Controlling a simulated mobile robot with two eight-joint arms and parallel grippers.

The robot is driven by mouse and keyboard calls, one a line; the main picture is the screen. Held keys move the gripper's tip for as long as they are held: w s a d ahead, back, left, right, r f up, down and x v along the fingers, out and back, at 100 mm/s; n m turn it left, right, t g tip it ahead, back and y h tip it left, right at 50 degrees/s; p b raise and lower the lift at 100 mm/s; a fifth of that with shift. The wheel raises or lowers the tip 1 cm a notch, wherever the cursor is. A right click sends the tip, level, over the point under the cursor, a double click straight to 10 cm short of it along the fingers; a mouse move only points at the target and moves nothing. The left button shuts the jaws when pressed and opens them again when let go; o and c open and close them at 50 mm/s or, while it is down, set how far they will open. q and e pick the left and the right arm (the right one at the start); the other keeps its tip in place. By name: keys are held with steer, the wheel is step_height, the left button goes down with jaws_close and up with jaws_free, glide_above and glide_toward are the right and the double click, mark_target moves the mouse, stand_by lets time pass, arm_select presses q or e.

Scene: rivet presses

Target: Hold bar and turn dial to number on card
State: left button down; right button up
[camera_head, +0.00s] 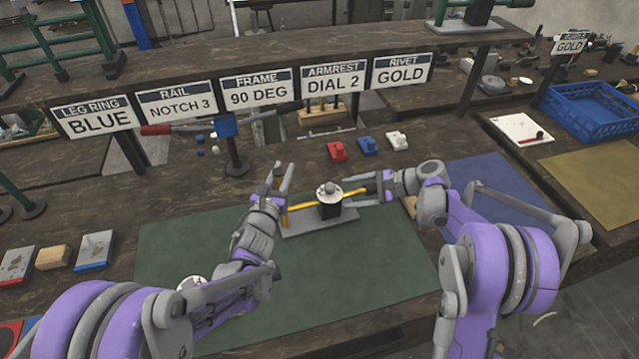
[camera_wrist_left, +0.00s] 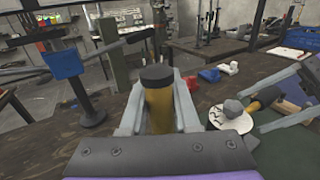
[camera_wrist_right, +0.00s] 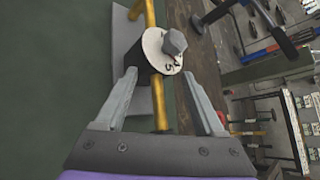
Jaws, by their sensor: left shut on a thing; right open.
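A yellow bar (camera_head: 301,206) runs through a black block on a grey base plate (camera_head: 310,223) on the green mat. A white dial (camera_head: 329,194) with a grey knob sits on the block; in the right wrist view the dial (camera_wrist_right: 157,45) shows a 5 on its near rim. My left gripper (camera_head: 282,172) is shut on the bar's left end; its black cap (camera_wrist_left: 157,76) stands between the fingers in the left wrist view. My right gripper (camera_wrist_right: 160,76) is open just short of the dial, the bar passing between its fingers. The card (camera_head: 334,78) reads ARMREST DIAL 2.
Red (camera_head: 337,151), blue (camera_head: 367,145) and white (camera_head: 397,140) small parts lie behind the dial. A stand with a red-handled lever (camera_head: 229,128) is behind left. A shelf with hanging cards crosses the back. The green mat's (camera_head: 350,270) front is clear.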

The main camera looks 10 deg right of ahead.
mark_target(325, 186)
steer(key=m+t, duration=0.1)
steer(key=s+m+y, duration=0.1)
steer(key=m, duration=0.1)
steer(key=m+t+y, duration=0.1)
steer(key=m, duration=0.1)
steer(key=shift+s+d+t, duration=0.25)
steer(key=shift+d+t, duration=0.05)
steer(key=shift+d, duration=0.05)
steer(key=w+a+m+t, duration=0.1)
steer(key=a, duration=0.2)
steer(key=w+a+m+t+y, duration=0.1)
steer(key=w+a+m, duration=0.1)
steer(key=a, duration=0.1)
steer(key=w+a+r+m+y, duration=0.1)
steer(key=a+m, duration=0.1)
steer(key=a, duration=0.1)
steer(key=shift+w+a+t, duration=0.25)
steer(key=shift+w+t, duration=0.05)
steer(key=shift+t, duration=0.1)
jaws_close()
